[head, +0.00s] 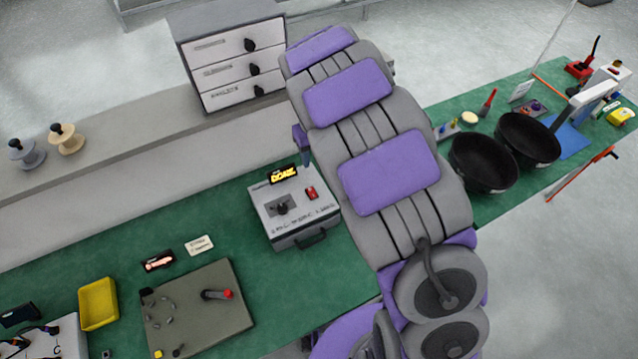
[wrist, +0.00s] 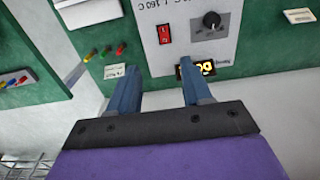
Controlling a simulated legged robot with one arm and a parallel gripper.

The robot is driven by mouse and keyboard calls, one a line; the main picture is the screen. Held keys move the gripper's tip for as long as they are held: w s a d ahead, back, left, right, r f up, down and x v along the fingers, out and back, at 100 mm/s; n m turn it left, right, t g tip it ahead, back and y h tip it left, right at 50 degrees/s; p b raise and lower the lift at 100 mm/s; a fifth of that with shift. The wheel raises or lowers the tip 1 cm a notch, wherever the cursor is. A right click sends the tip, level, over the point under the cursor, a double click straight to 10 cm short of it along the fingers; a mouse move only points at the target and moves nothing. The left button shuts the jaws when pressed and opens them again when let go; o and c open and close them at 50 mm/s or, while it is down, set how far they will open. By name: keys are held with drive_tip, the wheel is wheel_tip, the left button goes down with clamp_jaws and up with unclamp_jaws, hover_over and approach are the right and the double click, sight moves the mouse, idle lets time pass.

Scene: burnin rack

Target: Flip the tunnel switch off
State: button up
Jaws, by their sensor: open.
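A light grey control box (head: 295,227) stands on the green bench in the head view, left of my arm. Its top panel has a red rocker switch (head: 312,192), a black knob (head: 282,208) and a lit yellow display (head: 283,174). In the wrist view the red switch (wrist: 165,34) is beside the knob (wrist: 212,20), with the display (wrist: 200,68) nearer my fingers. My gripper (wrist: 158,67) is open and empty, its two blue fingers apart at the panel's near edge. The right fingertip overlaps the display in view; contact cannot be told. The switch's on or off position is unclear.
A grey drawer unit (head: 231,62) stands behind. An olive mat (head: 215,310) and yellow tray (head: 98,303) lie left on the bench. Two black bowls (head: 483,162) stand right of my arm. Small coloured items (wrist: 106,51) and a card (wrist: 115,71) lie left of the panel.

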wheel_tip(320, 180, down, 6)
drive_tip(key=a+r, duration=0.1)
drive_tip(key=a, duration=0.1)
hover_over(314, 196)
drive_tip(key=f, duration=0.6)
drive_tip(key=shift+d+f+b, duration=0.35)
drive_tip(key=shift+f+b, duration=0.05)
drive_tip(key=f, duration=0.2)
drive_tip(key=a+f, duration=0.1)
drive_tip(key=f, duration=0.2)
drive_tip(key=shift+a+f, duration=0.25)
drive_tip(key=shift+d, duration=0.6)
drive_tip(key=shift+c, duration=0.7)
drive_tip(key=shift+a, duration=0.35)
drive_tip(key=c, duration=0.6)
drive_tip(key=shift+d, duration=0.1)
clamp_jaws()
